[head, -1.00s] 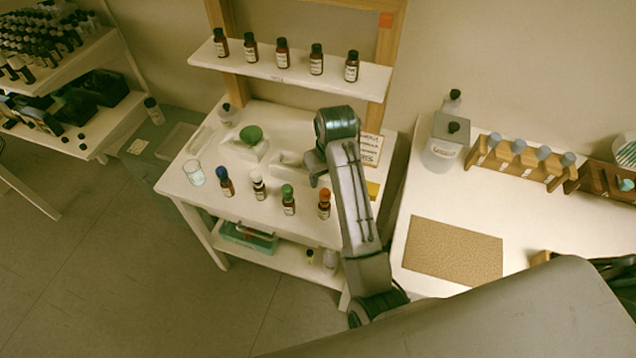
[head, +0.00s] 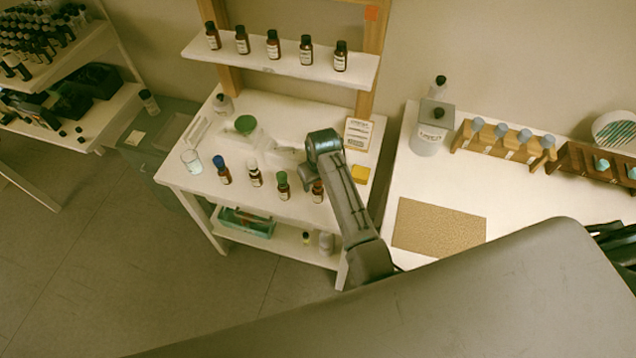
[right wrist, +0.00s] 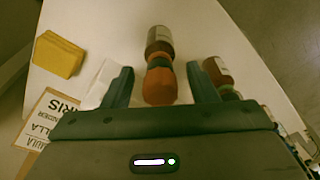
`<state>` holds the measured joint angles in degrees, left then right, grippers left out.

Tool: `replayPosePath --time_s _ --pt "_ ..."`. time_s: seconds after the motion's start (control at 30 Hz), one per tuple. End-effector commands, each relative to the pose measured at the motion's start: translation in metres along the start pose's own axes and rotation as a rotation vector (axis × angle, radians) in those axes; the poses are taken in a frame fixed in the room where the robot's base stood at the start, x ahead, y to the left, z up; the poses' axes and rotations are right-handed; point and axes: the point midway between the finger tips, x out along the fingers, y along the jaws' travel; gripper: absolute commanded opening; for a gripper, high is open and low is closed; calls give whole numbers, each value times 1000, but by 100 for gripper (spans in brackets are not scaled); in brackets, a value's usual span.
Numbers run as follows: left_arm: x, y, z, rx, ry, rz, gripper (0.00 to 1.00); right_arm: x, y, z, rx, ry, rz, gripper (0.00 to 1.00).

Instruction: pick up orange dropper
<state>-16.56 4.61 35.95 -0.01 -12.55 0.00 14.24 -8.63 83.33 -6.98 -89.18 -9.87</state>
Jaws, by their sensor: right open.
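The orange dropper (right wrist: 158,86) tops a brown labelled bottle (right wrist: 159,42) and lies between the fingers of my right gripper (right wrist: 160,78) in the right wrist view. The fingers are open, one on each side of the orange cap, with gaps visible. In the head view, my right gripper (head: 311,180) hangs over this bottle (head: 318,192) at the right end of the front row and hides its cap. My left gripper is not in view.
The green-capped bottle (head: 283,185) stands close on the left, followed by white-capped (head: 255,174) and blue-capped (head: 222,170) bottles. A yellow block (head: 361,174) and printed card (head: 357,134) lie behind to the right. The shelf (head: 280,66) above carries several bottles.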

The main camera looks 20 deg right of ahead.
Motion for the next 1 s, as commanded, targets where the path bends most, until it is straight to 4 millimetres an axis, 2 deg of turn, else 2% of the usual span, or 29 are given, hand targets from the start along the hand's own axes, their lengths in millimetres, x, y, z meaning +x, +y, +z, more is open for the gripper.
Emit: replayPosePath --time_s 0.17,0.33,0.37,0.77,0.87,1.0 --pt "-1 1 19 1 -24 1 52 1 0 0 0 0 0 53" --pt "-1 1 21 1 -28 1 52 0 0 0 0 0 0 23" --pt "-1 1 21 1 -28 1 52 0 0 0 0 0 0 21" --pt "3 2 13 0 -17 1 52 -5 0 -2 0 3 0 22" --pt "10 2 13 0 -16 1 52 -18 0 -4 1 5 0 22" --pt "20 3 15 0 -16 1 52 -46 0 -8 1 7 -1 22"
